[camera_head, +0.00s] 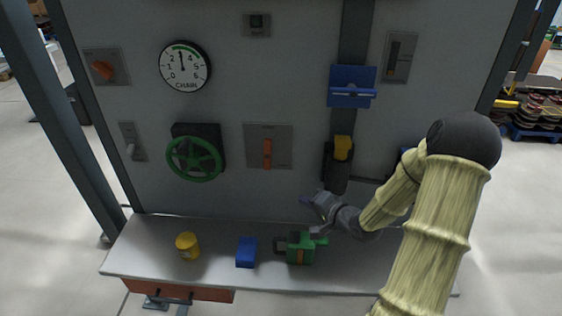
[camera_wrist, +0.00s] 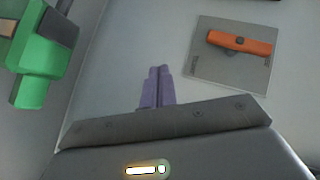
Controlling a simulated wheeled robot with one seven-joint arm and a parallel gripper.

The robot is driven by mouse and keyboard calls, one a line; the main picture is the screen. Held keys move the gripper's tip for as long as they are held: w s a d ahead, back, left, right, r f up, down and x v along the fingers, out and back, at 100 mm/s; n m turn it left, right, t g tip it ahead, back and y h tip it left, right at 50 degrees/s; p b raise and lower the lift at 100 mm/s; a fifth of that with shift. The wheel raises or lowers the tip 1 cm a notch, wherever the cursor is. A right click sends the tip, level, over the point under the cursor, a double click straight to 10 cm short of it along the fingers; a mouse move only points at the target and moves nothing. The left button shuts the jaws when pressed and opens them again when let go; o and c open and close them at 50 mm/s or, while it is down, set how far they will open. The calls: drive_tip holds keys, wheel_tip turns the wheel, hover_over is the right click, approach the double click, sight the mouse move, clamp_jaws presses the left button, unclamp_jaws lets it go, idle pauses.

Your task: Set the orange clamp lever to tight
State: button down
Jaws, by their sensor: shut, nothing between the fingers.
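The orange lever (camera_head: 267,153) is mounted on a grey square plate (camera_head: 284,131) on the upright panel. In the head view it stands vertical. In the wrist view the orange lever (camera_wrist: 252,46) is at the upper right on its plate, with small markings on the plate too blurred to read. My gripper (camera_head: 305,200) is below and to the right of the lever, above the bench, apart from it. In the wrist view my gripper's purple fingers (camera_wrist: 158,75) are together with nothing between them.
A green tool-like object (camera_head: 300,247), a blue block (camera_head: 246,252) and a yellow can (camera_head: 187,245) stand on the bench (camera_head: 140,262). The panel also carries a green handwheel (camera_head: 194,158), a gauge (camera_head: 185,66), an orange knob (camera_head: 103,70) and a yellow-topped part (camera_head: 343,147).

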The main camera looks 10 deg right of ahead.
sight(267, 155)
drive_tip(key=d+r+m+t+y, duration=0.2)
drive_tip(key=d+r+m+t, duration=0.1)
drive_tip(key=r, duration=0.2)
drive_tip(key=shift+s+r+m+t+p, duration=0.15)
drive_tip(key=shift+s+m+t+p, duration=0.15)
drive_tip(key=shift+t+p, duration=0.1)
drive_tip(key=shift+w, duration=0.1)
drive_tip(key=w+a+p, duration=0.5)
drive_tip(key=w+a, duration=0.3)
drive_tip(key=w, duration=0.2)
drive_tip(key=shift+a+r, duration=0.25)
drive_tip(key=shift+r, duration=0.05)
drive_tip(key=shift+s, duration=0.1)
drive_tip(key=shift+f, duration=0.15)
